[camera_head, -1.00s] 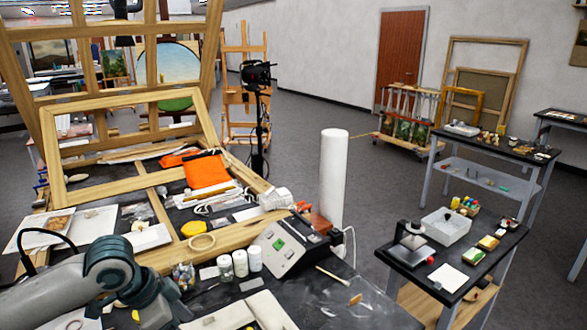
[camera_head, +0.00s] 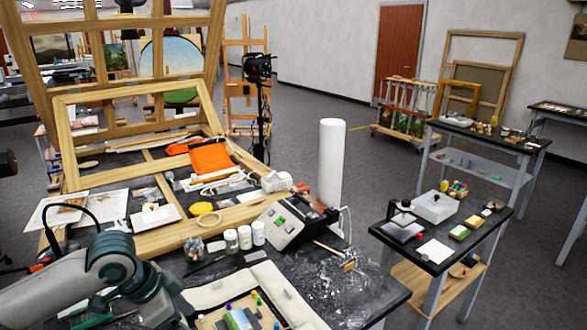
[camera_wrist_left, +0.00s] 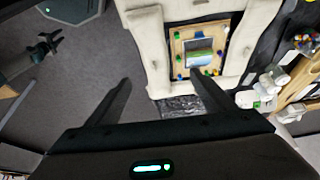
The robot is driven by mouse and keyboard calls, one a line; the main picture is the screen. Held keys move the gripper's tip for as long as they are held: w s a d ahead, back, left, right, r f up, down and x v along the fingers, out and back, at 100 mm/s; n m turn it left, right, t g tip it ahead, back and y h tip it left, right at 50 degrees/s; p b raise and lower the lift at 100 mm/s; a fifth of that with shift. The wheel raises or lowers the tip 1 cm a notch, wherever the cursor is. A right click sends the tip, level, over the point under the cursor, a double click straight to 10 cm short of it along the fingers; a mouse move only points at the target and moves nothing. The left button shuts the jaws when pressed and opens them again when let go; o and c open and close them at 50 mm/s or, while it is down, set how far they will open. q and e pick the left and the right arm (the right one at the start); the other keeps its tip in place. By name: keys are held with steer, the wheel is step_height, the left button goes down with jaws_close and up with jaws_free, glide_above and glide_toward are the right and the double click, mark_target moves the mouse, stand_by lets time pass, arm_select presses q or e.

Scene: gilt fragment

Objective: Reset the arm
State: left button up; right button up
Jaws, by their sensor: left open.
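My left arm (camera_head: 85,280) comes in from the lower left in the head view, but its gripper is cut off below the picture. In the left wrist view my left gripper (camera_wrist_left: 155,90) is open, with two dark fingers spread wide and nothing between them. It is above and apart from a cream padded frame (camera_wrist_left: 155,50). Inside that frame is a small wooden board (camera_wrist_left: 178,45) with a little picture and coloured pegs. My right gripper cannot be made out for certain; a dark gripper-like shape (camera_wrist_left: 45,45) shows at the wrist view's upper left.
The dark worktable (camera_head: 345,310) holds a grey control box (camera_head: 283,228), a tall white cylinder (camera_head: 330,160), white jars (camera_head: 245,237) and a large wooden frame (camera_head: 225,215). A side table (camera_head: 465,240) stands at right. Grey floor is free between them.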

arm_select(q)
steer(key=s+d+f+n+t+h, duration=0.1)
steer(key=s+d+f, duration=0.4)
steer(key=f, duration=0.2)
steer(key=s+d+f+n+t, duration=0.1)
steer(key=s+d+f, duration=0.35)
steer(key=f, duration=0.25)
steer(key=s+a+f+n+g+y, duration=0.15)
steer(key=s+a+f+n, duration=0.3)
steer(key=s, duration=0.45)
steer(key=s+a+f+n+t+y, duration=0.1)
steer(key=s+a+f+n+y, duration=0.2)
steer(key=s+a+f, duration=0.45)
steer(key=s+d+f+g+b, duration=0.2)
steer(key=f+b, duration=0.5)
steer(key=f, duration=2.6)
steer(key=s+a+f+b, duration=0.2)
steer(key=s+f, duration=0.7)
steer(key=f, duration=0.2)
steer(key=s+a+f+g+b, duration=0.1)
steer(key=s+a+f+b, duration=0.1)
steer(key=s+f, duration=0.8)
steer(key=shift+f+b, duration=0.45)
steer(key=shift+f, duration=0.1)
steer(key=shift+m, duration=0.25)
